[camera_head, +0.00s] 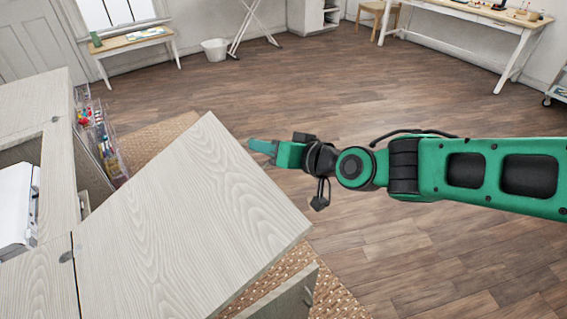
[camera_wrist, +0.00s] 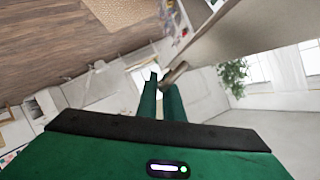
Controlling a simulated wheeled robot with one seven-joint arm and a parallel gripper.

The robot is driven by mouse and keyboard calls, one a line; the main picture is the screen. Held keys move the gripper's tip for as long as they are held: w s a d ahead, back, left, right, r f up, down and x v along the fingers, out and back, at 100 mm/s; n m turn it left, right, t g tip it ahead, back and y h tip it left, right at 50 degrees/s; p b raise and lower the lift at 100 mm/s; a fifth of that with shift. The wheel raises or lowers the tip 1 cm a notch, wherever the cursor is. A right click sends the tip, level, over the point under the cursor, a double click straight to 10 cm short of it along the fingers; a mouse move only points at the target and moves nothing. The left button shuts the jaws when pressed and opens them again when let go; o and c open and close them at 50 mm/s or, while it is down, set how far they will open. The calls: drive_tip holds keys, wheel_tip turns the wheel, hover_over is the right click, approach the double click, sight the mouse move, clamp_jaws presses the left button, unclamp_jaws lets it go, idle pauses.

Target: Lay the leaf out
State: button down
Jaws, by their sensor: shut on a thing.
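The leaf (camera_head: 185,205) is a pale wood-grain panel that meets the cabinet top (camera_head: 35,285) along a seam at its left. It slants away from the line of the top; I cannot tell its exact tilt. My gripper (camera_head: 262,147) is at its far right edge. In the wrist view, the leaf (camera_wrist: 240,38) fills the upper right, and a short brown peg-like handle (camera_wrist: 176,73) shows at its edge. My gripper's fingers (camera_wrist: 160,88) are closed around this handle. The head view hides the handle.
A white sewing machine (camera_head: 14,205) sits in the cabinet's opening at left. A clear rack with coloured items (camera_head: 98,135) hangs on an open door beside it. A lower panel (camera_head: 285,297) stands below the leaf over a woven rug (camera_head: 150,142). The wooden floor right of the leaf is clear.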

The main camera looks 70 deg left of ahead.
wheel_tip(320, 180, up, 6)
drive_tip(key=s, duration=0.2)
drive_tip(key=shift+s+d+f+n+t, duration=0.2)
drive_tip(key=shift+d+n+t, duration=0.1)
drive_tip(key=shift+n, duration=0.1)
drive_tip(key=c, duration=2.2)
unclamp_jaws()
drive_tip(key=shift+s, duration=0.1)
drive_tip(key=shift+s, duration=0.1)
drive_tip(key=shift+d+r, duration=0.1)
drive_tip(key=v, duration=1)
drive_tip(key=shift+w+d, duration=0.25)
drive_tip(key=shift+w, duration=0.25)
